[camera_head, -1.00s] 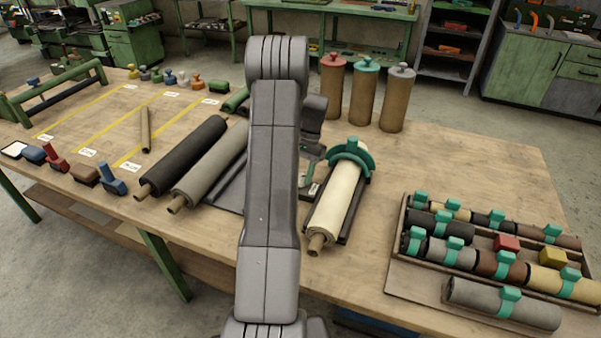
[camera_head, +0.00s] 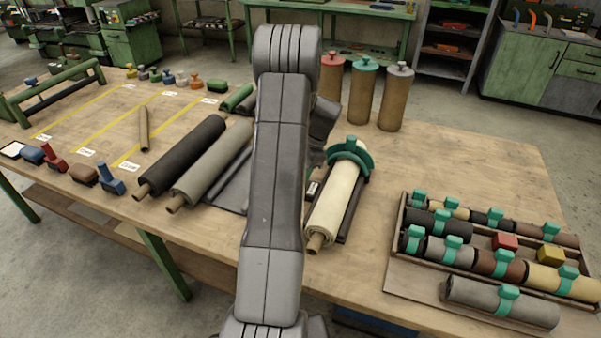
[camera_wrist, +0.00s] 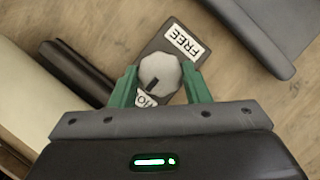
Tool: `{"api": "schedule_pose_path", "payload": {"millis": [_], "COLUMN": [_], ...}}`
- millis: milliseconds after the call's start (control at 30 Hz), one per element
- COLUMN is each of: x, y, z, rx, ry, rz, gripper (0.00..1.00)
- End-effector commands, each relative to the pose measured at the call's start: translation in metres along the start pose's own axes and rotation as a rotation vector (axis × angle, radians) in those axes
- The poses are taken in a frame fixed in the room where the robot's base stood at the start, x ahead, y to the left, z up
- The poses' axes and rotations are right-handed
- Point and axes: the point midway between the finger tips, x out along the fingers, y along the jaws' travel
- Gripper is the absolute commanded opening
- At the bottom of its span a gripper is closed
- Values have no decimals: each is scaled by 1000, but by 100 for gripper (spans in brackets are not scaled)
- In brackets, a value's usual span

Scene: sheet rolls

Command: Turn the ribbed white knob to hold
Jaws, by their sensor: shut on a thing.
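The ribbed white knob (camera_wrist: 161,74) sits on a dark plate (camera_wrist: 157,47) in the wrist view. A dark pointer mark on it points down-left, toward a white label (camera_wrist: 146,98) that is partly hidden and reads "HO". The FREE label (camera_wrist: 185,41) lies above and right of the knob. My gripper (camera_wrist: 159,70) is shut on the knob, with one green finger on each side. In the head view my arm hides the knob and my gripper.
A cream roll (camera_head: 335,205) with a teal clamp (camera_head: 350,153) lies right of my arm. Grey (camera_head: 212,165) and black (camera_head: 182,155) rolls lie to the left. A tray of small rolls (camera_head: 395,240) stands at the right. Three upright rolls stand behind.

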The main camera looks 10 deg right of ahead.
Motion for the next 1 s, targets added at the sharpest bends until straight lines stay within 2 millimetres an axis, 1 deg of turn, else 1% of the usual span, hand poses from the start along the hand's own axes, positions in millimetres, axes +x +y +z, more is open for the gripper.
{"api": "schedule_pose_path", "payload": {"millis": [433,467,500,567,867,967,1000], "x": [1,1,1,1,-1,-8,-14], "y": [1,1,1,1,0,0,0], "z": [0,0,0,0,0,-1,-1], "rx": [11,11,11,10,9,9,9], "ry": [-1,-1,-1,-1,0,1,1], "rz": [-2,-2,-2,-2,-3,-5,-6], "gripper": [20,46,54,64,64,64,64]}}
